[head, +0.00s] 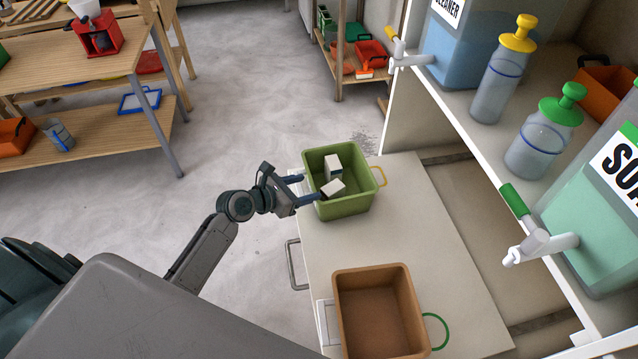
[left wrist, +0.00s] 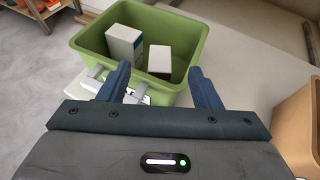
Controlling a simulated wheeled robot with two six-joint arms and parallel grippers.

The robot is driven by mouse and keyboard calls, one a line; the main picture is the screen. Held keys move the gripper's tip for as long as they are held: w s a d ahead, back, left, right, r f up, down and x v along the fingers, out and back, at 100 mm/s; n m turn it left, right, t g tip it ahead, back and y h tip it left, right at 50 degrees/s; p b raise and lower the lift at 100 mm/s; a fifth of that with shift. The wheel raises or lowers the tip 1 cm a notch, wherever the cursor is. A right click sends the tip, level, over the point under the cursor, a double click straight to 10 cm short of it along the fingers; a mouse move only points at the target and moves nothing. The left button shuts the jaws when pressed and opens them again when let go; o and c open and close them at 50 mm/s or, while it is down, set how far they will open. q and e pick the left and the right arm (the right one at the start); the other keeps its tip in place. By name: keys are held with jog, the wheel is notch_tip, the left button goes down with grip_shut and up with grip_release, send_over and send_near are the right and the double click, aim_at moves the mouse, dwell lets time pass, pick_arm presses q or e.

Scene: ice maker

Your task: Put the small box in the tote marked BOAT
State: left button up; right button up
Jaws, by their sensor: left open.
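A green tote (head: 343,205) stands on the pale cabinet top in the head view. It also shows in the left wrist view (left wrist: 190,80). Two small white boxes are inside it: one farther back (head: 333,164) and one nearer (head: 333,188). In the left wrist view one box stands upright at the left (left wrist: 124,42) and the other is to its right (left wrist: 160,60). My left gripper (head: 306,188) is open and empty at the tote's left side, its fingers at the near wall. A brown tote (head: 378,269) stands nearer and looks empty. No BOAT marking is readable. My right gripper is not in view.
Shelves at the right hold a soap dispenser (head: 612,215), a cleaner dispenser (head: 452,50) and pump bottles (head: 541,140). A tap (head: 535,240) juts out over the cabinet's right side. The cabinet top (head: 440,230) between and right of the totes is clear.

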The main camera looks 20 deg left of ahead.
pick_arm(q)
jog(key=v, duration=0.2)
jog(key=shift+s+a+r, duration=0.2)
jog(key=shift+s+a, duration=0.05)
jog(key=shift+s, duration=0.05)
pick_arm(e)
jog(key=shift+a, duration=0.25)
